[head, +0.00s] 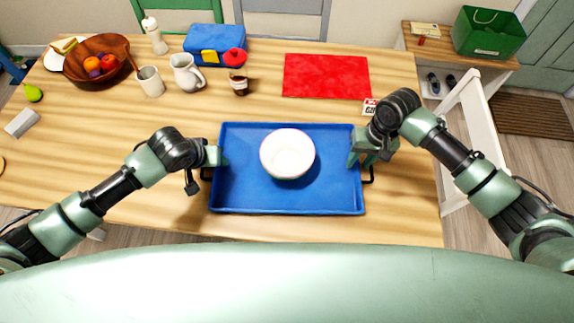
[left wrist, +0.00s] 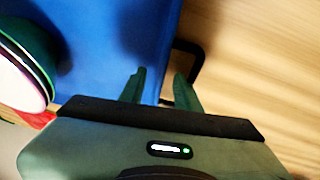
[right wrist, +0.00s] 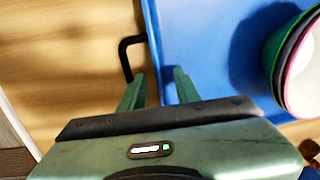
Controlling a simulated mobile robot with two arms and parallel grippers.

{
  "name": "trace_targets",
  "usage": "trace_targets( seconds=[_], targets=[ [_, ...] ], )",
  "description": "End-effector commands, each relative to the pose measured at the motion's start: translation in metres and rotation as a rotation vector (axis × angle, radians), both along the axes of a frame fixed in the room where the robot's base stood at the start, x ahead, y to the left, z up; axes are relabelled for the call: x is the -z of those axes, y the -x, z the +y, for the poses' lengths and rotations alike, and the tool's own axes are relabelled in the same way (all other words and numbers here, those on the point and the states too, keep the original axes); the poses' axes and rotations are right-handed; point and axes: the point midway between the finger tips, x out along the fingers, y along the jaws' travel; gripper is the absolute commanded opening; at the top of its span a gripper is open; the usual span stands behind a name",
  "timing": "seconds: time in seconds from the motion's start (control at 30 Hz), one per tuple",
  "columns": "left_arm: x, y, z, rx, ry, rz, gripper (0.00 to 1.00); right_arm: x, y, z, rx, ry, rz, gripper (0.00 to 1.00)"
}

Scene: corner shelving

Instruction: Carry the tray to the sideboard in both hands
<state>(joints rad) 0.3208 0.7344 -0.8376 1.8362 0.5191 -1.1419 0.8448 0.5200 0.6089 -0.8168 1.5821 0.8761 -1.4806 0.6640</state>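The blue tray (head: 335,197) lies flat on the wooden table, with a dark handle at each short end. A white bowl with a pink rim (head: 287,153) stands on it; the right wrist view shows nested bowls (right wrist: 290,60). My left gripper (head: 217,157) is at the tray's left end. In the left wrist view its fingers (left wrist: 160,90) are apart on either side of the tray edge, near the handle (left wrist: 185,45). My right gripper (head: 370,158) is likewise open at the right end, fingers (right wrist: 158,88) straddling the edge. I cannot identify a sideboard.
Behind the tray are a fruit bowl (head: 85,72), a cup (head: 150,82), a jug (head: 186,74), a blue lunch box (head: 215,40), a jar (head: 239,85) and a red mat (head: 326,77). A bench (head: 420,42) with a green crate (head: 488,35) stands at the far right.

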Motion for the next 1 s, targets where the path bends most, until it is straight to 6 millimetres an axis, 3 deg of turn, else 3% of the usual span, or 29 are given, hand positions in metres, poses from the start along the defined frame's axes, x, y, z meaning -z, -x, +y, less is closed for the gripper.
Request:
trace_targets(
  seconds=[0.23, 0.33, 0.37, 1.0],
  targets=[
    [0.0002, -0.0001, 0.0000, 0.000, 0.000, 0.000, 0.30, 0.0004, 0.0000, 0.0001, 0.000, 0.000, 0.000, 0.30],
    [0.0002, -0.0001, 0.0000, 0.000, 0.000, 0.000, 0.02, 0.0002, 0.0000, 0.0001, 0.000, 0.000, 0.000, 0.02],
    [0.0001, 0.0000, 0.0000, 0.000, 0.000, 0.000, 0.00, 0.0002, 0.0000, 0.0000, 0.000, 0.000, 0.000, 0.00],
    [0.0001, 0.0002, 0.0001, 0.000, 0.000, 0.000, 0.00, -0.0003, -0.0003, 0.0000, 0.000, 0.000, -0.001, 0.00]
  ],
)
